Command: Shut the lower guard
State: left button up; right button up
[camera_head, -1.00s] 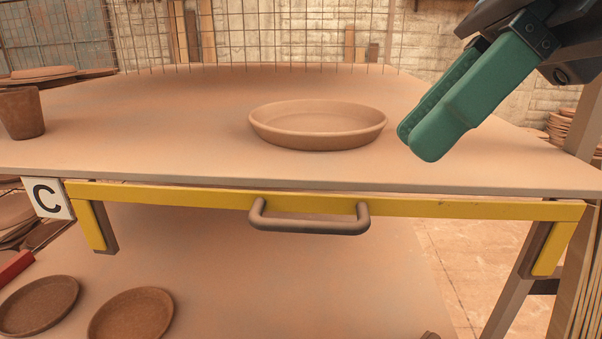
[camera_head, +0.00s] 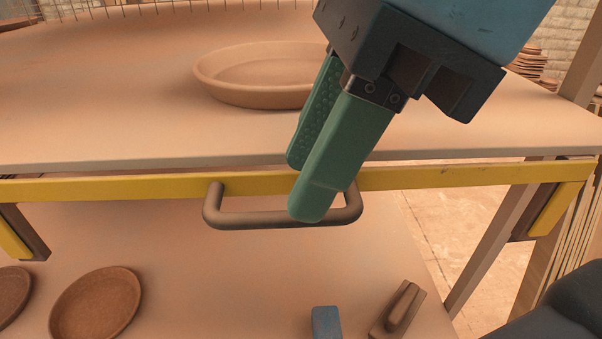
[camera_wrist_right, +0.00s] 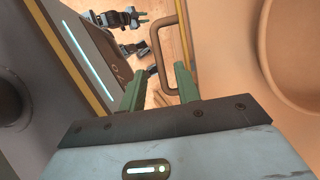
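The lower guard shows as a yellow bar (camera_head: 120,187) along the front under the table top, with a brown U-shaped handle (camera_head: 240,219) at its middle. Its yellow edge also shows in the wrist view (camera_wrist_right: 84,62). My right gripper (camera_head: 303,190) is at the right half of the handle, with its green fingers pointing down and hiding part of the grip. In the wrist view, the fingers (camera_wrist_right: 157,88) stand apart and the handle (camera_wrist_right: 156,45) shows in the gap between them. I cannot tell whether they touch it.
A shallow clay dish (camera_head: 265,95) sits on the table top (camera_head: 100,120). On the shelf below are a brown dish (camera_head: 95,302), a small blue item (camera_head: 326,322) and a brown tool-like block (camera_head: 398,310). A wooden leg (camera_head: 490,250) stands at the right.

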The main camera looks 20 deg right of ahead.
jog(key=shift+x, duration=1.35)
jog(key=shift+c, duration=0.2)
grip_shut()
